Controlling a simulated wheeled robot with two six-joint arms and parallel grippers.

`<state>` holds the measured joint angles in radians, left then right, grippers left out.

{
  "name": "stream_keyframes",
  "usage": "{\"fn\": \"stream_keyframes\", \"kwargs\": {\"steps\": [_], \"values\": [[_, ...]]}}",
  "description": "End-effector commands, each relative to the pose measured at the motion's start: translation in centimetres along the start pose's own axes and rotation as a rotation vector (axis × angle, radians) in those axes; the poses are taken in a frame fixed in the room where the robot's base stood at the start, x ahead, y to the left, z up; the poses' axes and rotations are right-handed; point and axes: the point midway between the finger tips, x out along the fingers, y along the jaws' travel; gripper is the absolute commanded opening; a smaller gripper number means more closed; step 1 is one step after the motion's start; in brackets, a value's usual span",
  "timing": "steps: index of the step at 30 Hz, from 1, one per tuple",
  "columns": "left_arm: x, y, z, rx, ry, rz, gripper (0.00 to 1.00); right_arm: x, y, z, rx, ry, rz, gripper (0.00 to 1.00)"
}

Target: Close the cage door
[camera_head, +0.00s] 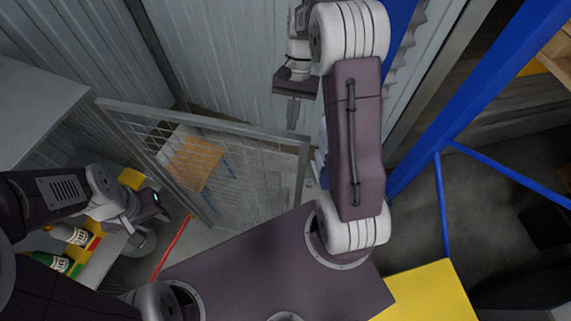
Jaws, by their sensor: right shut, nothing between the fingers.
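The cage door (205,121) is a mesh panel in a grey frame, seen from above in the head view. It runs from the left, by a grey cabinet, to a free-looking upright near the picture's middle. I cannot tell whether it is fully open or partly closed. My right gripper (293,125) points down with its fingers together and empty. In the picture its tips lie just above the door's top bar, near the right corner; contact cannot be told. My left gripper (158,207) is low on the left, in front of the mesh; its fingers are not clear.
A grey cabinet (35,105) stands at the left. Below it, bottles (68,234) sit in yellow holders. A red bar (172,246) slants near my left gripper. Behind the mesh is a wooden-topped item (195,163). Corrugated walls stand behind; a blue frame (440,95) is at right.

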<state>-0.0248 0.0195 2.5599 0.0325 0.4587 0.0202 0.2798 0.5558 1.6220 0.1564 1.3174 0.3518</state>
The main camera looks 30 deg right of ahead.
Motion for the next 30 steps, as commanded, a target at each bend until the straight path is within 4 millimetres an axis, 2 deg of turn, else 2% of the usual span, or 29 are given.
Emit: {"fn": "stream_keyframes", "kwargs": {"steps": [4, 7, 18, 24, 30], "values": [[-0.4, 0.0, -0.1, 0.0, 0.001, 0.0, 0.36, 0.3, 0.0, 0.1, 0.0, -0.002, 0.001, 0.0], [-0.8, 0.0, -0.1, 0.0, 0.001, 0.0, 0.36, 1.6, 0.0, 0.2, 0.0, -0.004, 0.002, 0.0], [-2.9, 0.1, -0.3, 0.0, 0.0, 0.0, 0.36, 9.6, 0.1, 0.3, 0.0, -0.006, 0.003, 0.0], [-4.5, 0.1, -0.5, 0.0, 0.0, 0.0, 0.36, 10.6, 0.0, 3.0, -0.002, -0.002, 0.002, 0.0], [-4.8, 0.1, -0.5, 0.0, 0.0, 0.0, 0.36, 11.3, 0.0, 3.8, -0.001, 0.0, 0.0, 0.0]]}}
